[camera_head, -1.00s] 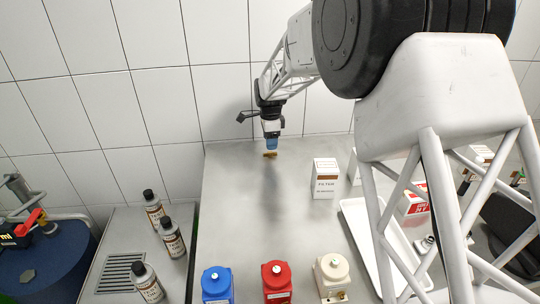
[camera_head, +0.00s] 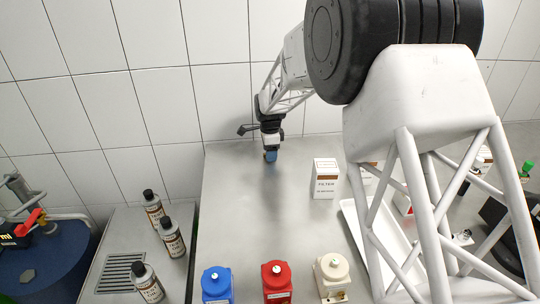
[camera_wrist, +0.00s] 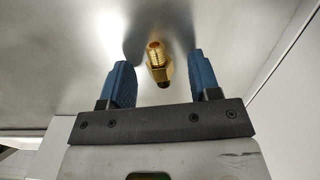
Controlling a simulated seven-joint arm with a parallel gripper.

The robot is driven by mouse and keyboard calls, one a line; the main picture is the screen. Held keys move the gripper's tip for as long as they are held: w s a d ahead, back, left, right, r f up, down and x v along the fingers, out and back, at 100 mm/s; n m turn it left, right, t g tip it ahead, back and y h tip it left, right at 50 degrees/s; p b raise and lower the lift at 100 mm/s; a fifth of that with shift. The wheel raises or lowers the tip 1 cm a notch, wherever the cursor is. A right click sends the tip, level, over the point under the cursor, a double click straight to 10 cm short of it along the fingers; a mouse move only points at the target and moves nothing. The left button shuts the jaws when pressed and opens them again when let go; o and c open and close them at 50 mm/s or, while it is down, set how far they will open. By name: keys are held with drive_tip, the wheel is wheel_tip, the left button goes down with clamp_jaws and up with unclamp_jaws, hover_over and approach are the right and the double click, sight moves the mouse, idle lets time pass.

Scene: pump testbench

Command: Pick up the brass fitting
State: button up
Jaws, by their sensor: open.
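The brass fitting (camera_wrist: 159,65) shows in the wrist view, a gold threaded piece on the grey metal bench, between and slightly beyond the two blue fingers. It is apart from both fingers. My gripper (camera_wrist: 160,75) is open, with a finger on either side of the fitting's line. In the head view my gripper (camera_head: 270,156) is low over the back left part of the bench, near the tiled wall. The fitting cannot be made out there; the gripper hides it.
A white filter box (camera_head: 325,178) stands right of my gripper. A white tray (camera_head: 352,213) lies further right, partly behind my arm. Blue (camera_head: 217,285), red (camera_head: 276,282) and cream (camera_head: 331,277) pump-like units stand at the front. Several bottles (camera_head: 171,238) stand left. The bench's middle is clear.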

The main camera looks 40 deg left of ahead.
idle(0.4)
drive_tip(key=c, duration=1)
drive_tip(key=shift+c, duration=0.2)
drive_tip(key=shift+r, duration=0.15)
drive_tip(key=shift+r, duration=1.6)
drive_tip(key=s+d, duration=0.3)
drive_tip(key=d, duration=0.1)
drive_tip(key=s+d+r, duration=0.1)
drive_tip(key=s+d, duration=0.6)
drive_tip(key=d, duration=0.1)
drive_tip(key=shift+s+r, duration=0.25)
drive_tip(key=shift+s, duration=0.05)
